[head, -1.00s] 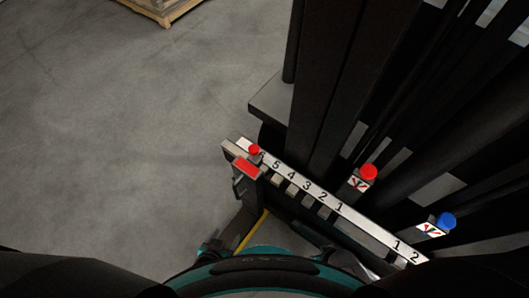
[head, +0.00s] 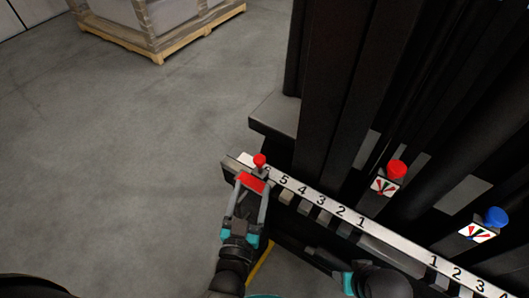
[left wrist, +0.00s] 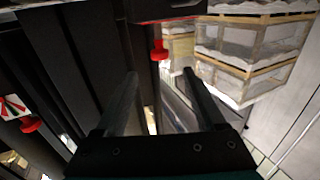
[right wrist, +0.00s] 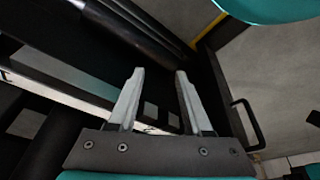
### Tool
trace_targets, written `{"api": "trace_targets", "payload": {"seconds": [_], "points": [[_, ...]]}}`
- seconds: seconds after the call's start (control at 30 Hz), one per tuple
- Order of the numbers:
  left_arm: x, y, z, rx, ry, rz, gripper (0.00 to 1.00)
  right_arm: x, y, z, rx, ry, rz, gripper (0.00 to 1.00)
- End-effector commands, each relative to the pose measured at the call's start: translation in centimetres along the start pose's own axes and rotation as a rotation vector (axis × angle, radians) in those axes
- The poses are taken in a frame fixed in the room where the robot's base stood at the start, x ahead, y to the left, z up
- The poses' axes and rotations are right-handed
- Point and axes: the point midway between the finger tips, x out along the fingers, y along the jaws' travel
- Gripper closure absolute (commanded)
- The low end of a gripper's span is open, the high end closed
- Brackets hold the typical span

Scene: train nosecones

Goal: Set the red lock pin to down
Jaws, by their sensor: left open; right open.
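A small round red pin knob (head: 260,160) stands at the left end of the numbered rail, by a flat red block (head: 252,183). In the left wrist view the red pin knob (left wrist: 160,50) shows ahead, between the finger lines, with the red-edged block (left wrist: 168,14) above. My left gripper (head: 252,186) is open, its two fingers on either side of the red block; I cannot tell whether they touch it. My right gripper (right wrist: 160,74) is open and empty below dark machine parts. In the head view its fingers are hard to make out near the bottom.
The white numbered rail (head: 340,222) runs down to the right. A larger red knob (head: 397,169) and a blue knob (head: 496,216) stand on dials beyond it. Dark columns (head: 340,90) rise behind. Open floor (head: 120,160) lies left, with a pallet (head: 165,40) at the back.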

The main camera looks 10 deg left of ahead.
Motion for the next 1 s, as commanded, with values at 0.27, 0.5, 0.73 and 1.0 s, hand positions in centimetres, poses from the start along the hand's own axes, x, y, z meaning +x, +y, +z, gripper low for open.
{"api": "trace_targets", "payload": {"seconds": [0.27, 0.5, 0.73, 1.0], "points": [[4.8, 0.0, 0.2, -0.001, 0.002, -0.001, 0.28, -2.5, 0.1, -1.5, 0.002, 0.047, 0.003, 0.5], [8.3, 0.0, 0.2, -0.001, 0.001, -0.001, 0.28, -5.1, 0.2, -2.5, 0.003, 0.087, 0.005, 0.5], [11.2, 0.0, 0.2, -0.002, 0.0, 0.0, 0.28, -7.2, 0.1, -3.0, 0.002, 0.128, 0.004, 0.5], [13.0, 0.0, 0.2, -0.001, -0.002, 0.0, 0.28, -6.6, -1.0, -4.6, -0.011, 0.24, -0.024, 0.5]]}}
